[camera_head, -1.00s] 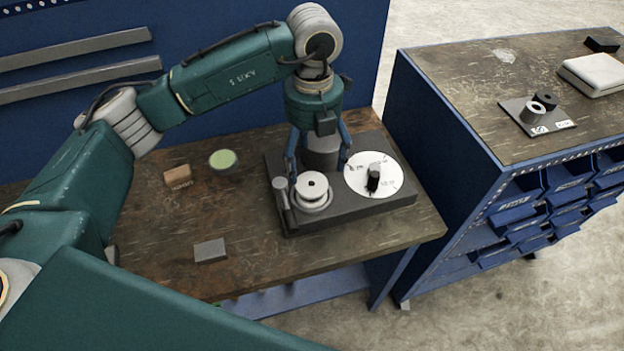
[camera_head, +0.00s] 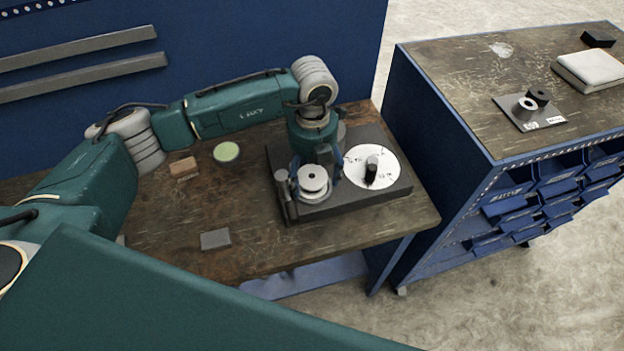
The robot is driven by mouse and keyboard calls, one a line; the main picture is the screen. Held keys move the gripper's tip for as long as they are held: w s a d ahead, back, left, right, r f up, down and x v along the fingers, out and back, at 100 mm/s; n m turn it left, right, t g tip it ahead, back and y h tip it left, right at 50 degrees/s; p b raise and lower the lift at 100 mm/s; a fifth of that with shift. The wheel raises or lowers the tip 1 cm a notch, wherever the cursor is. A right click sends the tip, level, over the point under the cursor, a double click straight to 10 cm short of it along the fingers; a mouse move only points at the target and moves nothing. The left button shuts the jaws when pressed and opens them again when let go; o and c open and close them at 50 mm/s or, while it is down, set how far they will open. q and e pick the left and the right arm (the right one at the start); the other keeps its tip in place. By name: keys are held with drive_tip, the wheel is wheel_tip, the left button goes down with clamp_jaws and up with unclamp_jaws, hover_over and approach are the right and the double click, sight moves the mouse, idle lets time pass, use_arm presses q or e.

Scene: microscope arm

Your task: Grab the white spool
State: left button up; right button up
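The white spool (camera_head: 313,180) sits at the front left of a dark grey plate device (camera_head: 360,203) on the wooden workbench. It is a stacked round piece with a small dark hole in its top. My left gripper (camera_head: 317,176) points down from above, just behind the spool. Its blue fingers are apart, one towards each side of the spool. I cannot tell whether they touch it, and the fingertips are partly hidden. My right gripper is out of view.
A white disc with a black knob (camera_head: 371,175) lies right of the spool. A dark lever (camera_head: 285,195) stands close on its left. A grey block (camera_head: 215,239), a brown block (camera_head: 184,168) and a green-topped dish (camera_head: 226,152) lie on the bench. A blue drawer cabinet (camera_head: 450,170) stands at right.

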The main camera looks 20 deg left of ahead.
use_arm(q)
drive_tip(key=c, duration=0.9)
drive_tip(key=shift+r, duration=0.15)
